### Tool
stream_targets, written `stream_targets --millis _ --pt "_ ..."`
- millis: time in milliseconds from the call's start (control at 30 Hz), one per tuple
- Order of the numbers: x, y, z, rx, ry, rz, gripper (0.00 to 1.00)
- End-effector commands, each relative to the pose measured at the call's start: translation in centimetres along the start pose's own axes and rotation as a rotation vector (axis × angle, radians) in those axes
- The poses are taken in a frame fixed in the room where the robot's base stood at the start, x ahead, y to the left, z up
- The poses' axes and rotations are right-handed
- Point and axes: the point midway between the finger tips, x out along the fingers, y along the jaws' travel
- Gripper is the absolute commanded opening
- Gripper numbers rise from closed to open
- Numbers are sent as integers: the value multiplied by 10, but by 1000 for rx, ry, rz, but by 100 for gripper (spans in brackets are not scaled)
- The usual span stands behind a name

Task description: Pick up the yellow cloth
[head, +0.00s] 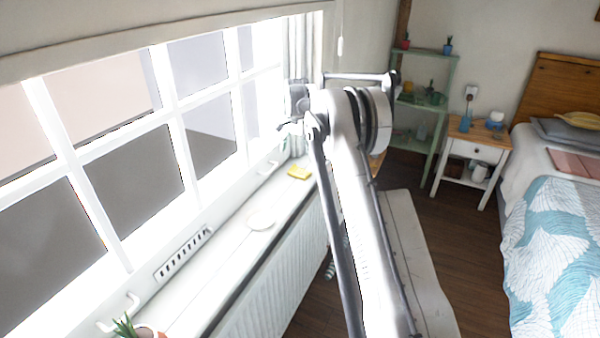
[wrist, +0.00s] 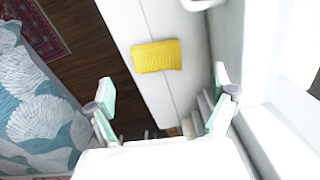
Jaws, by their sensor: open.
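The yellow cloth (head: 299,172) lies flat on the white window sill (head: 235,232), toward its far end. In the wrist view the yellow cloth (wrist: 157,56) is a textured rectangle on the pale sill, ahead of my fingers and between their lines. My gripper (wrist: 163,92) is open and empty, its two pale green fingertips wide apart. The cloth is apart from both fingers. In the head view my arm reaches toward the sill's far end, and my gripper (head: 290,126) shows small beside the window, its fingers hard to make out.
A potted plant (head: 133,328) stands at the near end. The window frame and handles (head: 268,168) run along the sill. A green shelf (head: 427,105), nightstand (head: 473,150) and bed (head: 555,230) stand to the right.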

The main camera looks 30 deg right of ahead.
Motion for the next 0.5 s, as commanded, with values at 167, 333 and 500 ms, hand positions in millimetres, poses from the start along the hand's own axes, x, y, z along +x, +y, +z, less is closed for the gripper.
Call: stream_targets --millis 167,333,500 --pt "23 0 0 0 0 0 90" --pt "29 1 -1 0 0 0 90" --pt "42 4 -4 0 0 0 90"
